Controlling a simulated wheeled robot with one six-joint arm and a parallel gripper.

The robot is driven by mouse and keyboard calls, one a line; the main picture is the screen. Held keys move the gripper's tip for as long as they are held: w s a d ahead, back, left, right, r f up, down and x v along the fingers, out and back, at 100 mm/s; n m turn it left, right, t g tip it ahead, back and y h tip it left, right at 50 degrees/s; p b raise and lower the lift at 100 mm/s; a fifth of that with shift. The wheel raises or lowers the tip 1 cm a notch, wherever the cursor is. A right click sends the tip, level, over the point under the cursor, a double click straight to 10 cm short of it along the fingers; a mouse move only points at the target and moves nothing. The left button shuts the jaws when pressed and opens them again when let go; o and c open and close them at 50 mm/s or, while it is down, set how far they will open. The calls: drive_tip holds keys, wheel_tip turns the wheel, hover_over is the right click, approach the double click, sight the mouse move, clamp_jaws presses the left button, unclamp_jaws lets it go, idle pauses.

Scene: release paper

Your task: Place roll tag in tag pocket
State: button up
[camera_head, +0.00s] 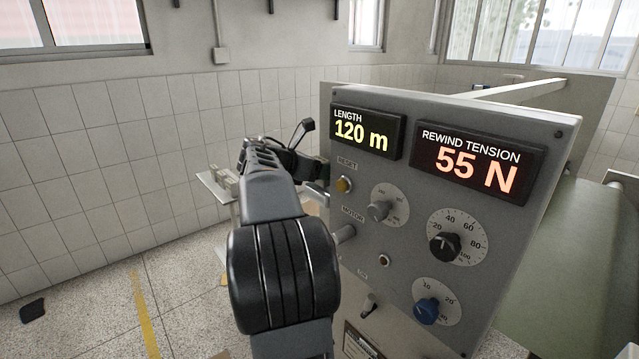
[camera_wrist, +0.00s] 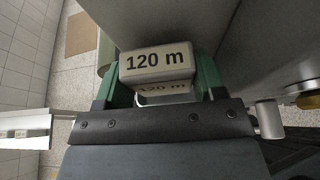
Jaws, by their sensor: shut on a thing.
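The roll tag (camera_wrist: 156,60) is a pale block with "120 m" in black on its face. It shows in the wrist view between the two green fingers of my gripper (camera_wrist: 160,72), which is shut on it. A second, dimmer "120 m" shows just below the front face; I cannot tell whether it is a printed face or a reflection. In the head view my arm reaches forward past the left side of the control panel, and the tag cannot be made out there. I cannot identify the tag pocket in either view.
The grey control panel (camera_head: 400,215) stands close to the right of my arm, with a "LENGTH 120 m" display (camera_head: 366,131), a "REWIND TENSION 55 N" display (camera_head: 477,163) and projecting knobs. A small side table (camera_head: 208,182) with pale blocks stands at left. Open floor lies at lower left.

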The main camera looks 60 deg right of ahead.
sight(317, 181)
drive_tip(key=f, duration=0.3)
drive_tip(key=shift+s+d+f, duration=0.1)
drive_tip(key=shift+s+d, duration=0.1)
drive_tip(key=shift+s, duration=0.15)
drive_tip(key=shift+f, duration=0.35)
